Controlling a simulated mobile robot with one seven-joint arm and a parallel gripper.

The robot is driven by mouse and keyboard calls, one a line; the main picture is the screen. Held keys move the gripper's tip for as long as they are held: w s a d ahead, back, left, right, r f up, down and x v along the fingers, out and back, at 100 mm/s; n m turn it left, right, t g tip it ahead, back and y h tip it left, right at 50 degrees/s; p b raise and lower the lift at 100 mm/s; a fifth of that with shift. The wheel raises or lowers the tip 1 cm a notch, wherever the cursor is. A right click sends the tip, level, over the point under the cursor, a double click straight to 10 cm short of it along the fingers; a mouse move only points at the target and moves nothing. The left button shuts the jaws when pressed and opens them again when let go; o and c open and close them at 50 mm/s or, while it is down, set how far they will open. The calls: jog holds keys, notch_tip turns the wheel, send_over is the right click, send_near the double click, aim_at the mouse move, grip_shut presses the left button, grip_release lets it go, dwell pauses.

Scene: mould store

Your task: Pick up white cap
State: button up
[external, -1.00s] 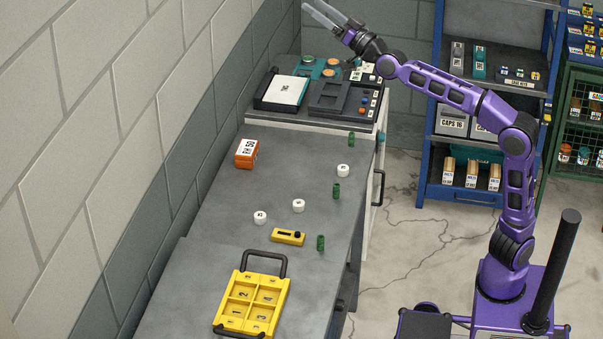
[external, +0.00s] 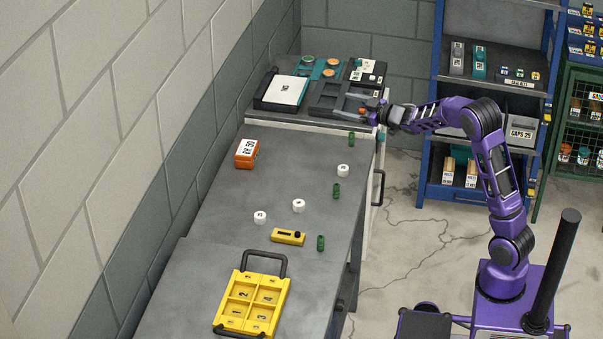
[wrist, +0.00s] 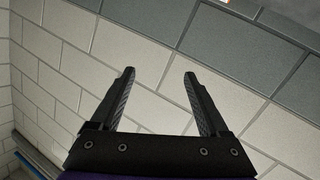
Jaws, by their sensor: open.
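Three white caps stand apart on the grey bench: one on the right (external: 343,170), one in the middle (external: 298,205) and one on the left (external: 260,217). My gripper (external: 347,104) is at the far end of the bench, in front of the black tray and beyond all three caps. In the wrist view my gripper (wrist: 160,78) is open with nothing between its fingers, and only wall blocks show behind it. No cap shows in the wrist view.
Several green cylinders (external: 336,190) stand along the bench's right side. A yellow tool (external: 288,237), a yellow compartment tray (external: 283,297) with black handles and an orange box (external: 246,154) are also on the bench. A black tray (external: 328,98) lies at the far end.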

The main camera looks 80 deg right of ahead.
jog(key=s+d+f+g+y, duration=0.2)
jog(key=s+f, duration=0.7)
jog(key=f, duration=0.3)
jog(key=m+y, duration=0.1)
jog(key=y, duration=0.1)
send_near(345, 168)
jog(key=b+x, duration=0.1)
jog(key=x, duration=0.4)
jog(key=shift+w+d+r, duration=0.15)
jog(key=shift+w, duration=0.1)
jog(key=x, duration=0.2)
jog(key=b+x, duration=0.1)
jog(key=x, duration=0.1)
jog(key=shift+f, duration=0.35)
jog(key=shift+w+f, duration=0.15)
jog(key=shift+w, duration=0.3)
grip_shut()
